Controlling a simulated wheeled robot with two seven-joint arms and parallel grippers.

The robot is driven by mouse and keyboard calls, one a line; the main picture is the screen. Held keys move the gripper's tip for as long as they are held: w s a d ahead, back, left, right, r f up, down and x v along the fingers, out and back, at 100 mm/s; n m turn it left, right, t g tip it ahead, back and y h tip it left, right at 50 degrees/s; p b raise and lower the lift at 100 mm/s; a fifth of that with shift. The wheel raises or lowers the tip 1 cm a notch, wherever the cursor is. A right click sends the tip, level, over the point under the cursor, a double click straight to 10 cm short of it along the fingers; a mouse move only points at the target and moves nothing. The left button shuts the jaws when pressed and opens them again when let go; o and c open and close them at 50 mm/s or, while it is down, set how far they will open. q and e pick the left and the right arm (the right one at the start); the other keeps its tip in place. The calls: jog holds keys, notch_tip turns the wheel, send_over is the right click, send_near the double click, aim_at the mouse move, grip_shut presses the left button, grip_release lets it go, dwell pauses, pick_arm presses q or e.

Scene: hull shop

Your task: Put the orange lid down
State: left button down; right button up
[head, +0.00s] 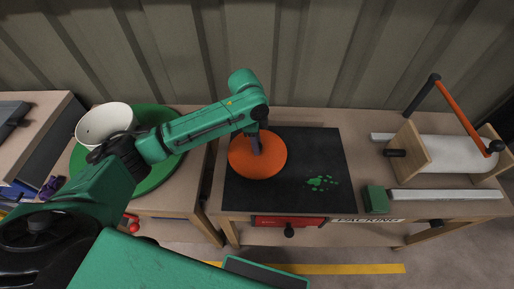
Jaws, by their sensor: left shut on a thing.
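The orange lid (270,164) is a round disc at the left part of a black mat (318,152) on the workbench. My left gripper (255,146) is above the lid's middle, shut on it from above. Whether the lid touches the mat or is held just above it, I cannot tell. The gripper hides part of the lid's centre. My right gripper is not in view.
A white bowl (105,122) stands on a green round board (160,178) at the left. Green specks (322,183) lie on the mat. A green block (376,200) and a roller device (445,155) with an orange handle are at the right. The mat's right half is mostly clear.

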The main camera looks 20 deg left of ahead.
aim_at(252, 151)
pick_arm(q)
jog(key=shift+f, duration=1.45)
jog(key=c, duration=0.5)
grip_release()
jog(key=shift+f, duration=0.1)
jog(key=r, duration=0.4)
jog(key=a+r, duration=0.1)
jog(key=r, duration=0.7)
jog(key=shift+s+a+r+p, duration=0.1)
jog(key=shift+a+r+p, duration=0.1)
jog(key=shift+p, duration=0.1)
jog(key=shift+f, duration=0.1)
